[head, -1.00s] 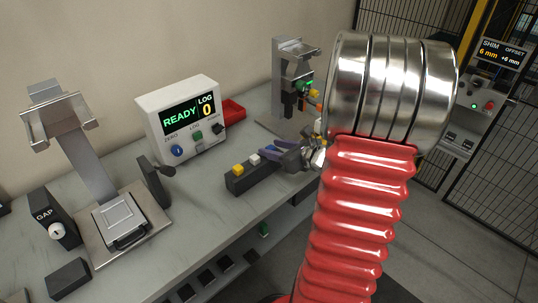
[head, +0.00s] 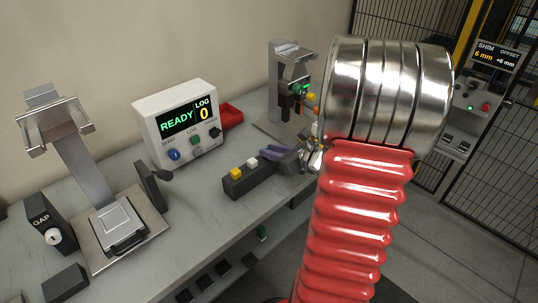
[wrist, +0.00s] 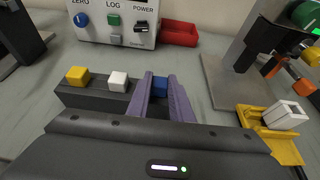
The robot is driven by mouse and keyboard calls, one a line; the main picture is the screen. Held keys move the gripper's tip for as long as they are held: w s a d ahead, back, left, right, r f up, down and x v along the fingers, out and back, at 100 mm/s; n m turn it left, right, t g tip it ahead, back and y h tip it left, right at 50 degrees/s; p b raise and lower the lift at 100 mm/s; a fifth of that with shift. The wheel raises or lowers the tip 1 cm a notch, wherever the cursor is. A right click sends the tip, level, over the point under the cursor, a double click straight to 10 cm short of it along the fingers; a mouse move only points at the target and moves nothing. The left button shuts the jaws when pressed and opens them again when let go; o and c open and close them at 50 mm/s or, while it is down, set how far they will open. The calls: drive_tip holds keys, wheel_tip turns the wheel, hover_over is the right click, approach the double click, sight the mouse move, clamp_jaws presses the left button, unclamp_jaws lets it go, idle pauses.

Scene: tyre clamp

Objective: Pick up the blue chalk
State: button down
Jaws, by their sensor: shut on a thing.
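The blue chalk (wrist: 160,86) shows in the wrist view between the two purple fingers of my gripper (wrist: 160,92). My gripper is shut on it. The chalk is at the right end of a dark holder block (wrist: 92,101); whether it is still seated or lifted a little, I cannot tell. A yellow chalk (wrist: 77,76) and a white chalk (wrist: 118,80) stand in the same block, to the left. In the head view my gripper (head: 268,152) is at the block's far end, and its fingers hide the blue chalk there.
A box with a READY display (head: 177,122) stands behind the block, with a red tray (head: 231,116) beside it. A metal stand (head: 285,85) is at the back. A yellow tray (wrist: 268,135) holding a white piece lies right of my gripper. A clamp fixture (head: 122,230) stands at left.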

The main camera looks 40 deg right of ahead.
wheel_tip(320, 180, up, 10)
idle(0.6)
drive_tip(key=shift+f, duration=0.1)
idle(0.3)
